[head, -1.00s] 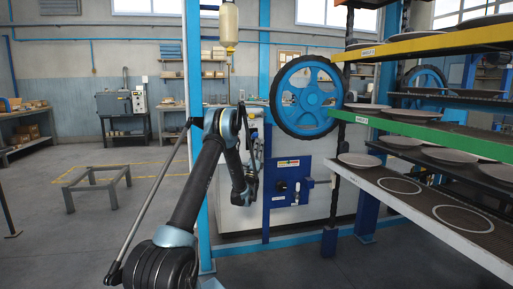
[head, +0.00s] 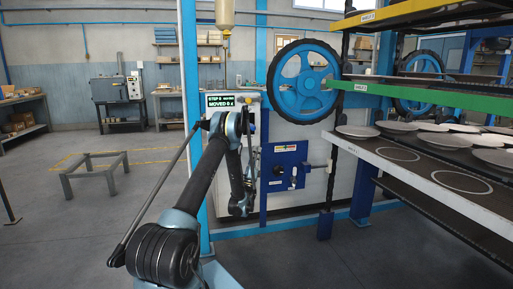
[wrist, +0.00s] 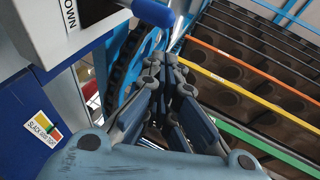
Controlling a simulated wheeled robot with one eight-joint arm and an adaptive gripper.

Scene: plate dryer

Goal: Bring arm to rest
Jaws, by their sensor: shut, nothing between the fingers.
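My gripper shows in the wrist view (wrist: 168,68), its dark linked fingers drawn together with nothing between them. In the head view my arm is bent, with the far part hanging down in front of the white cabinet; the fingers are too small to make out there. The wrist view shows the gripper near the blue wheel (wrist: 125,60) and the rack's coloured shelf edges (wrist: 225,82). It does not clearly show contact with either. The blue panel (wrist: 20,110) is on the left.
The blue wheel (head: 303,82) stands above the blue control panel (head: 284,165) with its handle. At right, the rack's white shelf (head: 400,180) carries several plates and two empty ring marks.

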